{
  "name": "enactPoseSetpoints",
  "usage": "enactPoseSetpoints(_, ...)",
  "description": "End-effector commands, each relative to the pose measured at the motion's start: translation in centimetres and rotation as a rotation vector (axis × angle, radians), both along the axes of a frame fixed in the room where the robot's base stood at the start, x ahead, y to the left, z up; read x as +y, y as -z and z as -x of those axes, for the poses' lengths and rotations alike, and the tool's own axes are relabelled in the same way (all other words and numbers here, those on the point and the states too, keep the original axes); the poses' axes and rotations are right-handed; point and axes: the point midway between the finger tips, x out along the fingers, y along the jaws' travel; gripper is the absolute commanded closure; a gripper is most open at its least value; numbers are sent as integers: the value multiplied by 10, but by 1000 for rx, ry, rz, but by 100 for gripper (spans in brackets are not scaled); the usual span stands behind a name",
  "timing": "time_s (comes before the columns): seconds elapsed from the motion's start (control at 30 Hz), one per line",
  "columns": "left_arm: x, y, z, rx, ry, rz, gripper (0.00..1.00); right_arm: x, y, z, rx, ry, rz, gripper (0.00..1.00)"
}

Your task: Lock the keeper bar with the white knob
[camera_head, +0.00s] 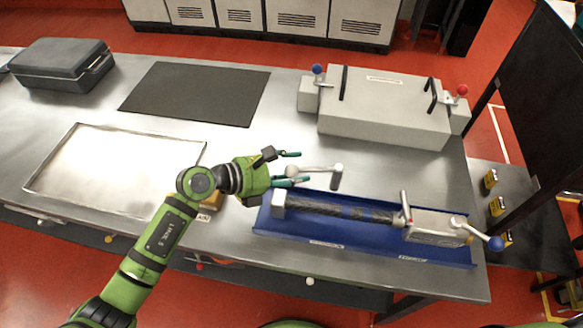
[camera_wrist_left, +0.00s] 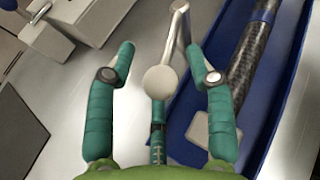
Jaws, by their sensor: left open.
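The white knob (camera_head: 292,171) sits at the left end of a light grey keeper bar (camera_head: 318,170), just behind the blue tray (camera_head: 375,250). The bar's other end has a short upright post. My left gripper (camera_head: 288,168) is open, its teal fingers on either side of the knob. In the left wrist view the round white knob (camera_wrist_left: 160,80) lies between the two spread fingers (camera_wrist_left: 161,54), with a gap on each side. The bar (camera_wrist_left: 179,30) runs away from it and bends at the top. The right gripper is not in view.
A dark tube (camera_head: 350,210) lies in the blue tray, with a grey block (camera_head: 278,205) at its left and a grey box (camera_head: 435,229) with a blue-knobbed lever (camera_head: 495,243) at right. A large grey case (camera_head: 385,105) stands behind. The black mat (camera_head: 195,92) is bare.

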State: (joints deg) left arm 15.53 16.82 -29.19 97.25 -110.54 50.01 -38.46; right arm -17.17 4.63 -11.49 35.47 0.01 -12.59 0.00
Motion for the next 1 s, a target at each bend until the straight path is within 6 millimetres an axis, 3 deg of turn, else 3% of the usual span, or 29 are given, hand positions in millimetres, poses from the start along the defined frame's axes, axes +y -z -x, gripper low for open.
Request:
enactPoseSetpoints(0.17, 13, -4, 4, -2, -2, -3, 46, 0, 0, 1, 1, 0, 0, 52)
enactPoseSetpoints(0.63, 90, -38, 36, 1, -1, -3, 46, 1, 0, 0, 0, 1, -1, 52)
enactPoseSetpoints(1.0, 103, -45, 42, 0, 0, 1, 46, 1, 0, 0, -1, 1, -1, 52)
